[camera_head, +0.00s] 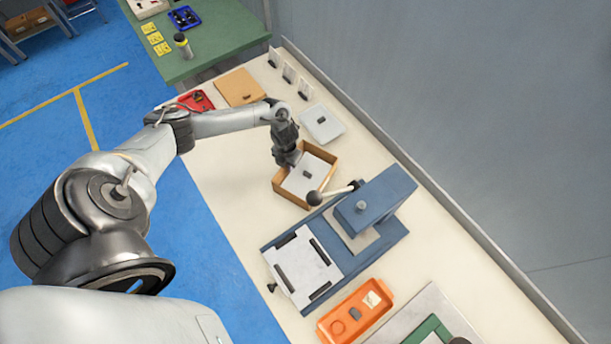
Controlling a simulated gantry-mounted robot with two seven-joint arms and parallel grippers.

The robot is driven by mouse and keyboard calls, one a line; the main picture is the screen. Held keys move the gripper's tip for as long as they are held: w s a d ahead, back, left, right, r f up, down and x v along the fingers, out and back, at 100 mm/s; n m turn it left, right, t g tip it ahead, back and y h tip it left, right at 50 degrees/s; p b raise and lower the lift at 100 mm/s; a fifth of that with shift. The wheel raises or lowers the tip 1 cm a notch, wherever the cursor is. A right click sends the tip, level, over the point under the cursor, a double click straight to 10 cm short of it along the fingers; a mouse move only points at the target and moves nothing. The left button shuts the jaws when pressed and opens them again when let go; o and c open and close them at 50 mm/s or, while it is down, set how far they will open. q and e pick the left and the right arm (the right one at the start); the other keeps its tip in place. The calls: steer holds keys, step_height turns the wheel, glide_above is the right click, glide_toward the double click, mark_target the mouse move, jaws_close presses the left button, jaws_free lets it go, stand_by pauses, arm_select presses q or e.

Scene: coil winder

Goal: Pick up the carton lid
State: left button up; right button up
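A flat brown panel (238,88), which looks like the carton lid, lies on the cream bench top near its far end. The open brown carton (279,187) stands nearer, with a light grey plate (301,182) with a dark knob inside it. My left gripper (293,160) is over the carton's far left corner, well apart from the brown panel. Its fingers are small and partly hidden by the wrist, so I cannot tell whether they are open or touch the plate. My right gripper is not in view.
A similar grey plate (323,123) lies behind the carton. A red tray (196,101) is beside the brown panel. A blue press with a lever (375,212) and an orange tray (357,312) are nearer. A wall runs along the right.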

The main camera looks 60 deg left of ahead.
arm_select(q)
jaws_close()
